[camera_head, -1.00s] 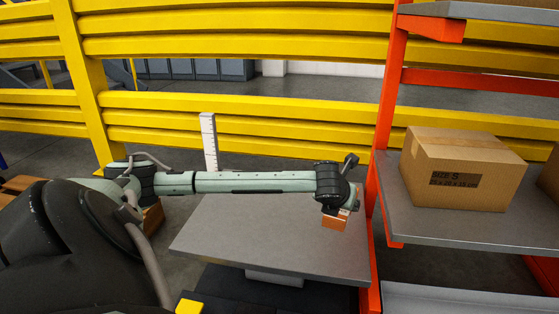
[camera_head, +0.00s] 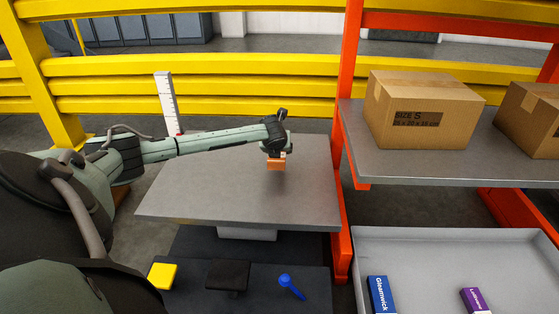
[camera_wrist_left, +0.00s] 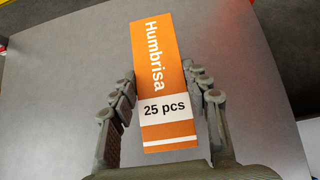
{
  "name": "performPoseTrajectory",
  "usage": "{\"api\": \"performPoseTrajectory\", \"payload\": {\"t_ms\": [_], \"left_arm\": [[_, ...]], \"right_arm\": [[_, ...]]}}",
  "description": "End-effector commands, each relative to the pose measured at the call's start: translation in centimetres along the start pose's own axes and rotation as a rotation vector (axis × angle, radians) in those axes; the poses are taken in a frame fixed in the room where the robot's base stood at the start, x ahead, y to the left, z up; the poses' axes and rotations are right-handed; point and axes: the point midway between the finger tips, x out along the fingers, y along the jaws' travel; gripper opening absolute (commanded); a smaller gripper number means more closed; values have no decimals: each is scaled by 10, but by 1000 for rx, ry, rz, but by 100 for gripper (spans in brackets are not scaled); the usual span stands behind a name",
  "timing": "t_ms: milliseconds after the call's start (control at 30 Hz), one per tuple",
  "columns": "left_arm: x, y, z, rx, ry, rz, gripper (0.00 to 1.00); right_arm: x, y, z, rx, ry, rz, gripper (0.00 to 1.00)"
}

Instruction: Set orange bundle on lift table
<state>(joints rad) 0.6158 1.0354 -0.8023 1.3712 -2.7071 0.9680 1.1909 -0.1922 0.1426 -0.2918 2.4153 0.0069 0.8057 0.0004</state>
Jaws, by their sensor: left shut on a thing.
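The orange bundle (camera_head: 276,163) hangs from my left gripper (camera_head: 277,153) above the grey lift table (camera_head: 190,205). In the left wrist view the bundle (camera_wrist_left: 163,70) is orange with a white band, reads "Humbrisa" and "25 pcs", and sits between the two fingers of my left gripper (camera_wrist_left: 163,98). The fingers are shut on its sides. The grey lift table top (camera_wrist_left: 60,90) shows behind it. A small gap seems to lie between the bundle and the table top; its size is hard to tell. My right gripper is not in view.
An orange-framed rack (camera_head: 342,180) stands right of the table, holding a cardboard box (camera_head: 420,115). A grey tray (camera_head: 420,245) below holds a blue pack (camera_head: 381,294) and a purple pack (camera_head: 474,300). A white ruler-like post (camera_head: 167,105) and yellow barrier (camera_head: 230,90) stand behind.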

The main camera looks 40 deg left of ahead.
Motion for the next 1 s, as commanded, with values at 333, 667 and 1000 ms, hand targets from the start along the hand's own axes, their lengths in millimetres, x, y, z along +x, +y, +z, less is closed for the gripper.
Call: {"api": "performPoseTrajectory", "payload": {"t_ms": [333,667,1000], "left_arm": [[30,-13,-4,2,1,1,9],[50,-12,-24,1,-2,0,9],[52,-12,-26,1,0,0,59]], "right_arm": [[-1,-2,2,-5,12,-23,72],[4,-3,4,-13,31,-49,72],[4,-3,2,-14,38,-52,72]]}}
